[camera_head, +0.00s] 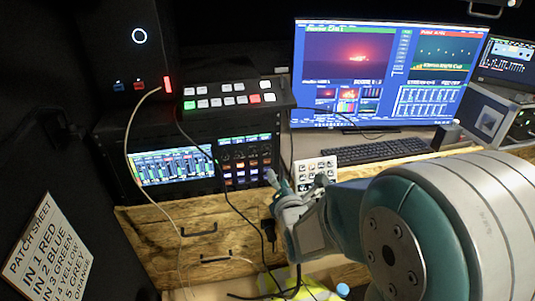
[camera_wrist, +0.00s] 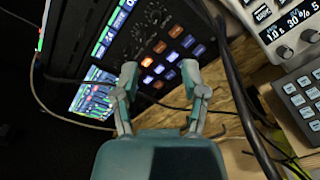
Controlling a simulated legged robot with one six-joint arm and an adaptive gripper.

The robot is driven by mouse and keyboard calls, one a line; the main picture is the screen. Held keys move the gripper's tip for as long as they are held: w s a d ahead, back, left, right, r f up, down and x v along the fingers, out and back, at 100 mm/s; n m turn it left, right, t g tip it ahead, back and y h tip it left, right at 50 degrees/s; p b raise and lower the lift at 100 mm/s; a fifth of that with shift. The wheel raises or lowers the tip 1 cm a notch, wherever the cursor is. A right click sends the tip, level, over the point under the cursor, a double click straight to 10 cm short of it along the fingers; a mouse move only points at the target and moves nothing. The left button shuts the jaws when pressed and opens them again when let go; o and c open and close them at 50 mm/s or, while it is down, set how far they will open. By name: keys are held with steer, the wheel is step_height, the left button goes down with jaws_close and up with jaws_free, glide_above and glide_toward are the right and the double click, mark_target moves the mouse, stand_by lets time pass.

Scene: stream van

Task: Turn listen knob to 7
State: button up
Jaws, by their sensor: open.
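I cannot tell which knob is the listen knob, as no label for it is readable. A dark control panel (camera_head: 245,161) with lit buttons stands ahead, right of a screen of level meters (camera_head: 172,166). In the wrist view the panel (camera_wrist: 137,50) shows small dark knobs (camera_wrist: 152,17) above rows of orange, white and blue buttons (camera_wrist: 172,56). My gripper (camera_head: 296,184) is open and empty in front of the desk, right of the panel in the head view. In the wrist view my gripper (camera_wrist: 158,72) has its fingers apart, overlapping the panel's lower edge; contact cannot be judged.
Loose cables (camera_head: 236,208) hang before the panel and wooden drawers. A white device with knobs (camera_wrist: 286,52) and a keypad (camera_wrist: 300,100) are at the right of the wrist view. A switcher (camera_head: 235,98), monitor (camera_head: 375,70), keyboard (camera_head: 375,151) and patch sheet (camera_head: 47,240) surround the workspace.

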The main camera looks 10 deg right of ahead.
mark_target(268, 153)
steer(key=shift+n+t, duration=0.4)
steer(key=shift+n, duration=0.4)
steer(key=w, duration=1.1)
steer(key=shift+w+f, duration=0.1)
jaws_close()
